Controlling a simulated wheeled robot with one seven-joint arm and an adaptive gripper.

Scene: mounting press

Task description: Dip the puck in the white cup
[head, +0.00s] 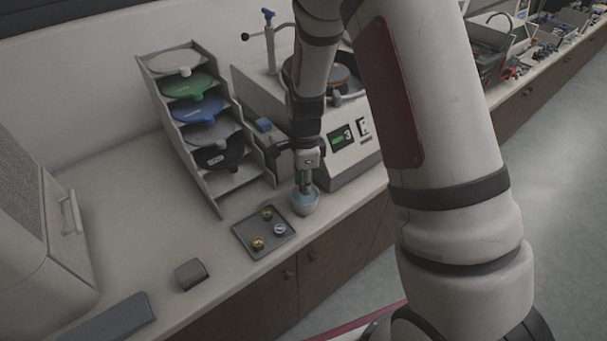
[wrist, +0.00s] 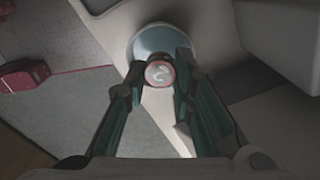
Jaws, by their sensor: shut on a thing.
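The white cup (head: 304,203) stands on the counter near its front edge, in front of the press. Its inside looks pale blue. In the wrist view the cup (wrist: 140,42) shows beyond the fingertips, its near part covered by my fingers and the puck. The puck (wrist: 160,73) is round with a red rim and a pale mark on its grey face. My gripper (wrist: 160,78) is shut on the puck, one finger on each side. In the head view my gripper (head: 305,182) points down over the cup, and the puck is hidden there. I cannot tell whether the puck touches any liquid.
A dark tray (head: 243,237) with several small round pieces lies left of the cup. A rack (head: 219,187) of coloured discs stands behind it. The press (head: 355,165) stands close behind and right of the cup. A grey block (head: 191,274) sits at front left. Bare counter lies left of the tray.

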